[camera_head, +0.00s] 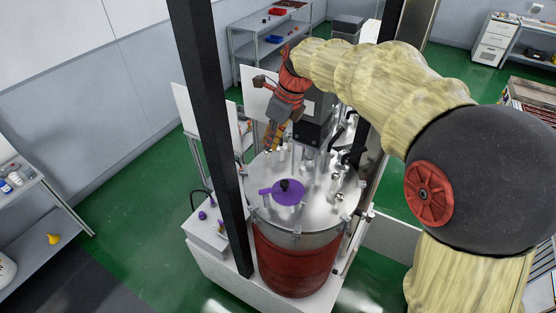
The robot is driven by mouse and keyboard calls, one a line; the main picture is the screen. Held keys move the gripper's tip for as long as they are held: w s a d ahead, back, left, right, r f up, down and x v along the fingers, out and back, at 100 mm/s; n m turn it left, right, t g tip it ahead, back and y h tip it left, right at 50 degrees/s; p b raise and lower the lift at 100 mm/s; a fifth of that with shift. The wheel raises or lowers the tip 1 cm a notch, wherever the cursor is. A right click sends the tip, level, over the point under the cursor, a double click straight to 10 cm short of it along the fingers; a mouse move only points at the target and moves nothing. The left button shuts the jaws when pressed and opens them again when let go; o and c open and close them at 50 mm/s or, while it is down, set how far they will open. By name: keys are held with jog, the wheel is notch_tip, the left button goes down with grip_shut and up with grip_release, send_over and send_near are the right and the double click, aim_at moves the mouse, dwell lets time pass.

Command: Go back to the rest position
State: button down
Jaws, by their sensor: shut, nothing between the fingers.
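My gripper (272,137) is at the end of my arm, which reaches in from the right and bends down near the middle of the view. It is shut and holds nothing. It hangs over the back left part of a round metal lid, and I cannot tell how far above the lid it is. The lid (262,206) tops a red drum (296,262) and carries several metal fittings and a purple handled part (287,193) with a black knob.
A dark upright post (215,140) stands left of the drum. A second post (385,50) stands behind my arm. White panels (198,125) stand behind the drum. Shelves (270,40) stand at the back, and another shelf (50,220) is at left. Green floor between is clear.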

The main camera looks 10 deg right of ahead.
jog(key=s+d+f+n+t+h+b, duration=0.1)
jog(key=s+d+f+n+b, duration=0.3)
jog(key=s+f+n+b, duration=0.4)
jog(key=s+d+f+n+t+h+b, duration=0.1)
jog(key=s+d+f+n+b, duration=0.4)
jog(key=s+f+n+b, duration=0.3)
jog(key=s+d+f+n+t+h+b, duration=0.1)
jog(key=s+d+f+n+b, duration=0.4)
jog(key=s+f+b, duration=0.9)
notch_tip(320, 180, down, 3)
jog(key=n+b, duration=0.3)
jog(key=shift+s+f+n+t, duration=0.2)
jog(key=shift+n+t, duration=0.1)
jog(key=shift+t, duration=0.1)
jog(key=c, duration=2.6)
grip_release()
